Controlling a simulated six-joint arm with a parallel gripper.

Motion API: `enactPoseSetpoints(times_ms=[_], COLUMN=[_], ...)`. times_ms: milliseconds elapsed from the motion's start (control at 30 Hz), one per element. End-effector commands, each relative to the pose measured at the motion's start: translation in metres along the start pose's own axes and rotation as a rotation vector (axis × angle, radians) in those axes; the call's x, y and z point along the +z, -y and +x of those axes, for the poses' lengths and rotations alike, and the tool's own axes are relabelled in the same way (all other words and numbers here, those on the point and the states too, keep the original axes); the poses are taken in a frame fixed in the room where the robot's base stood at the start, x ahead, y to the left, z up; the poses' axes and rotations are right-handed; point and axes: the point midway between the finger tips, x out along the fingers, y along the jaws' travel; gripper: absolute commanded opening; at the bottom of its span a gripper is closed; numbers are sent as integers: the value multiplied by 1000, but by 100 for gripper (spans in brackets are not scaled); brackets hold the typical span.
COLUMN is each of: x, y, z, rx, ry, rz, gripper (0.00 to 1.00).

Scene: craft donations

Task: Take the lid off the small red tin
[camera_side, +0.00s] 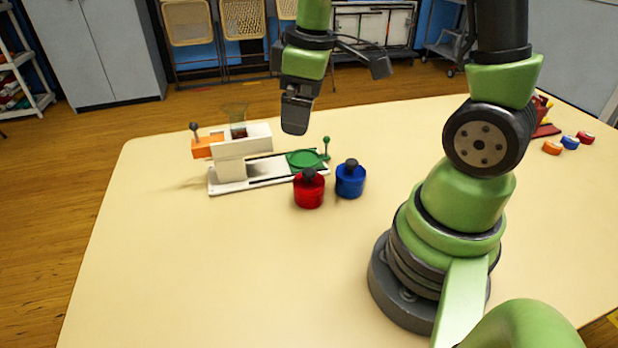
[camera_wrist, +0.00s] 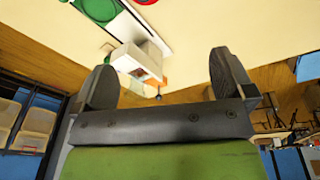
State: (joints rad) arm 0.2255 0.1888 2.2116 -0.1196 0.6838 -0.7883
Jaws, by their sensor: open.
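The small red tin (camera_side: 309,193) stands upright on the table, in the middle of the side view. Its lid (camera_side: 309,174), with a dark knob, sits on top. A sliver of red (camera_wrist: 145,1) at the top edge of the wrist view may be this tin. My gripper (camera_side: 295,116) hangs above and behind the red tin, clear of it. In the wrist view my gripper (camera_wrist: 165,76) has its two dark fingers wide apart with nothing held between them.
A blue tin (camera_side: 350,184) with a dark knob stands close right of the red one. Behind them is a white device (camera_side: 240,158) with an orange block (camera_side: 206,148) and green disc (camera_side: 304,159). Small coloured pieces (camera_side: 570,143) lie far right. The front left table is clear.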

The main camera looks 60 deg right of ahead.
Motion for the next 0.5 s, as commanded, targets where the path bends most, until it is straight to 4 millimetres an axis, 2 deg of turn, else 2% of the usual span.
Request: enactPoseSetpoints(times_ms=[33, 133, 300, 500], x=[2, 6, 11, 16], y=[-7, -16, -24, -22], z=[17, 42, 64, 92], rx=[-17, -43, -71, -78], ry=[44, 96, 136, 143], rz=[-51, -148, -237, -251], gripper=[100, 100, 100, 100])
